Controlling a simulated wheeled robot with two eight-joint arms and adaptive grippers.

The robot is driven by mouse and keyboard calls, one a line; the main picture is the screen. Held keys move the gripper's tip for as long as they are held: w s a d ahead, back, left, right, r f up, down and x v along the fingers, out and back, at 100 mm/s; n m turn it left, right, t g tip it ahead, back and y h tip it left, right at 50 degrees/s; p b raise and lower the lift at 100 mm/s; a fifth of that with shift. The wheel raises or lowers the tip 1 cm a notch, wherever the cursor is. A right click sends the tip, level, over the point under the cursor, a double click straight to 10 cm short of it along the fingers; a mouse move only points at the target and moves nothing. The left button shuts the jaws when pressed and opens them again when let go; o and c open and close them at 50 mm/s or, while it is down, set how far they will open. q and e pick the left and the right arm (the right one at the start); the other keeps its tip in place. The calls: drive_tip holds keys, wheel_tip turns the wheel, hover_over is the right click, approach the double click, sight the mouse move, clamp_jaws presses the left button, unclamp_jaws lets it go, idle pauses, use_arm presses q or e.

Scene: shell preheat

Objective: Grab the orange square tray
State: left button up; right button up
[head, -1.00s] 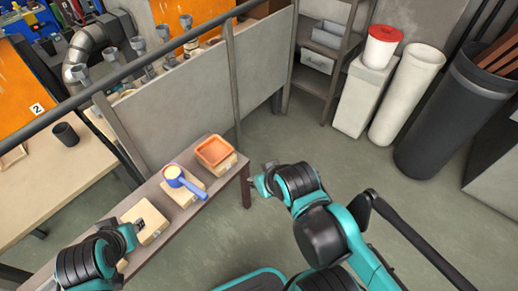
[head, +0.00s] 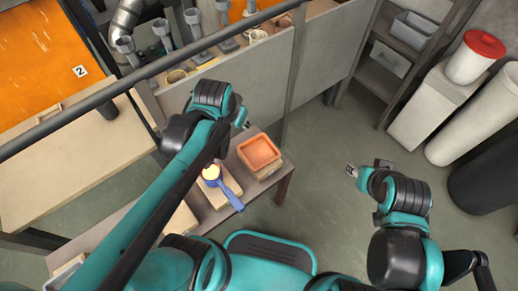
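The orange square tray (head: 260,150) sits on a light wooden block (head: 268,172) near the right end of a narrow brown bench (head: 283,185). My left gripper (head: 243,117) is above the bench, just up and left of the tray in the head view, and appears apart from it. Its fingers are small and partly hidden by my arm, so their opening is unclear. My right gripper (head: 351,170) is over the open floor, well to the right of the tray. It holds nothing that I can see, and its finger gap is too small to judge.
A blue-handled scoop (head: 228,193) with pale contents lies on a block beside the tray. A grey partition (head: 318,60) stands behind the bench. Shelves (head: 405,50) and a white bin with a red lid (head: 472,58) are at the upper right. Floor right of the bench is clear.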

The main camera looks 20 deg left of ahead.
use_arm(q)
drive_tip(key=w+f+m+g, duration=0.2)
drive_tip(key=w+f, duration=0.3)
drive_tip(key=w, duration=0.3)
drive_tip(key=m+g+p, duration=0.2)
drive_tip(key=m, duration=0.1)
hover_over(251, 141)
wheel_tip(251, 141, down, 15)
drive_tip(key=shift+m+g, duration=0.6)
drive_tip(key=f, duration=0.2)
drive_tip(key=f+b, duration=0.1)
drive_tip(key=f, duration=0.2)
drive_tip(key=w+f, duration=0.1)
drive_tip(key=f, duration=0.1)
drive_tip(key=shift+a+f+b, duration=0.1)
drive_tip(key=shift+f+b, duration=0.2)
drive_tip(key=shift+f, duration=0.05)
drive_tip(key=f+b, duration=0.2)
drive_tip(key=f, duration=0.1)
drive_tip(key=f+b, duration=0.1)
drive_tip(key=f, duration=0.1)
drive_tip(key=shift+s, duration=0.4)
clamp_jaws()
